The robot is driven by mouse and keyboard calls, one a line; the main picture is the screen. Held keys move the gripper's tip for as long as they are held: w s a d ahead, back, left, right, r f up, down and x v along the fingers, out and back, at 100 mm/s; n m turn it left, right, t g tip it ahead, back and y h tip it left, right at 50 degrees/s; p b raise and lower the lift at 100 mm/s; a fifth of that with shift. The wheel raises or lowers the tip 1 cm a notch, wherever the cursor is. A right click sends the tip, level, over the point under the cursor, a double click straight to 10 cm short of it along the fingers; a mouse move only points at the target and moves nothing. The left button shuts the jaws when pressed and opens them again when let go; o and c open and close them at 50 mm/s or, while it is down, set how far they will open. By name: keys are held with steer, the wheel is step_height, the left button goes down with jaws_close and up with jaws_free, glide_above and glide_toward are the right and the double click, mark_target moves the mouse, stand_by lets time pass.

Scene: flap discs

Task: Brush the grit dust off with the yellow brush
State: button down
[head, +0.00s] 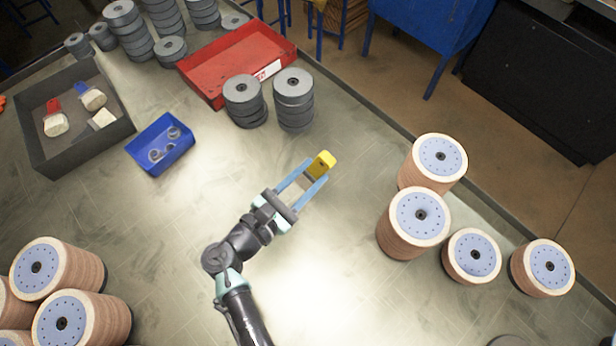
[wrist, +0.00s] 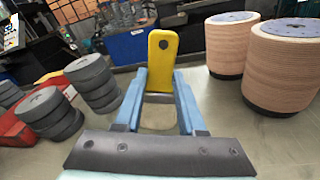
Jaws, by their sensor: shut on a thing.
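My gripper (head: 305,177) is shut on the yellow brush (head: 322,163) and holds it over the middle of the table. In the wrist view the yellow brush (wrist: 162,60) stands up between the blue fingertips of my gripper (wrist: 160,84), with a hole near its top end. I cannot make out any grit dust on the grey table top (head: 200,215).
Stacks of grey discs (head: 243,100) stand by a red tray (head: 228,70) at the back. Tan disc stacks (head: 414,222) stand at right and lower left. A blue bin (head: 160,145) and a dark tray (head: 118,140) with red and blue brushes are at left. The centre is clear.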

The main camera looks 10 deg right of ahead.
mark_target(316, 163)
steer(key=shift+r+p, duration=1.05)
steer(key=shift+r, duration=0.5)
